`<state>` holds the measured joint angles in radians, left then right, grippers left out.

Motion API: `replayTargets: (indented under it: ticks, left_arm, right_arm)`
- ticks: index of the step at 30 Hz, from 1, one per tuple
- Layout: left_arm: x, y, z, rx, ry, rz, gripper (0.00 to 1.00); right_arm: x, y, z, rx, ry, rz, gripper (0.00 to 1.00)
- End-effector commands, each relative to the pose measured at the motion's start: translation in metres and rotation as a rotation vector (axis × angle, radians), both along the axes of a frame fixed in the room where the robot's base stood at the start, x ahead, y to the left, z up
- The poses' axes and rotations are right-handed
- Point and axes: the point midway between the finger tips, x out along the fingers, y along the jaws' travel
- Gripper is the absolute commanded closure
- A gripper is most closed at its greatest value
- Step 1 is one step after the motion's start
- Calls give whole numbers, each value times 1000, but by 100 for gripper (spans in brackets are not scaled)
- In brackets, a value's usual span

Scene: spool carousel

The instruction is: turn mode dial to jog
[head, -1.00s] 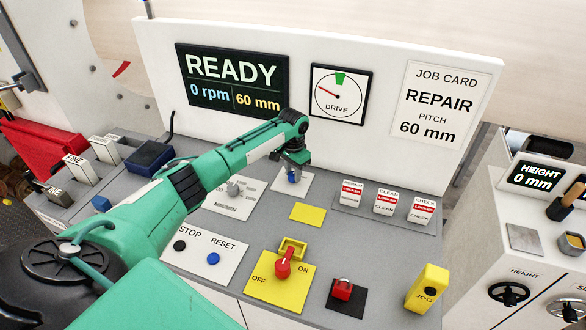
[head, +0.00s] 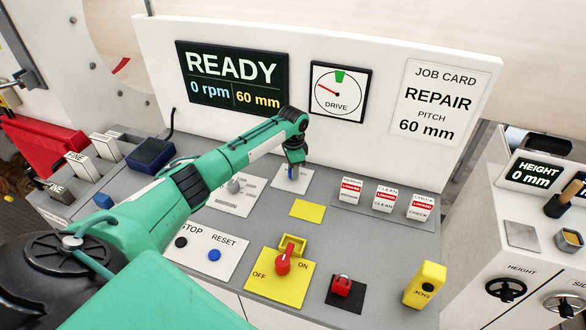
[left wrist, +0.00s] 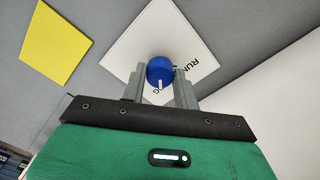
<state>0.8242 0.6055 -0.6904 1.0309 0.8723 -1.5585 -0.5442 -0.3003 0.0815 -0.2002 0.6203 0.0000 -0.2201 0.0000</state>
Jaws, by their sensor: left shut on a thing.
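The mode dial is a blue round knob (left wrist: 160,72) with a white pointer line, on a white plate (left wrist: 146,28). In the left wrist view the word RUN and a partly hidden second label ending in G show on the plate. My left gripper (left wrist: 160,80) has its two grey fingers on either side of the knob and is shut on it. In the head view the knob (head: 292,173) shows small under my left gripper (head: 293,165) at the back of the panel. My right gripper is not in view.
A yellow plate (head: 307,209) lies just in front of the dial. A red OFF/ON switch (head: 283,261), a red button (head: 342,286) and a yellow JOG pendant (head: 425,285) stand nearer. The upright board with the READY screen (head: 232,80) rises close behind the dial.

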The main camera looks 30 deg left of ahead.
Motion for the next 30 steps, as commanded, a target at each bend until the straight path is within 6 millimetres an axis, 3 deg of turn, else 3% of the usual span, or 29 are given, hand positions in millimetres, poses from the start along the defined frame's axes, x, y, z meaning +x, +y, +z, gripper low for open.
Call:
replayTargets:
  ticks: [8,9,12,23,30]
  left_arm:
    - [1,0,2,0,-5,-1,93]
    - [1,0,2,0,-5,-1,66]
    - [1,0,2,0,-4,0,48]
    - [1,0,5,0,-1,0,48]
    - [2,1,44,1,-7,-1,48]
  right_arm:
    - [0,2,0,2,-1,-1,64]
    - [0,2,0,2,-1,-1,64]
    - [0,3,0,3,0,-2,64]
    - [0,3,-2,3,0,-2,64]
    - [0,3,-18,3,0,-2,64]
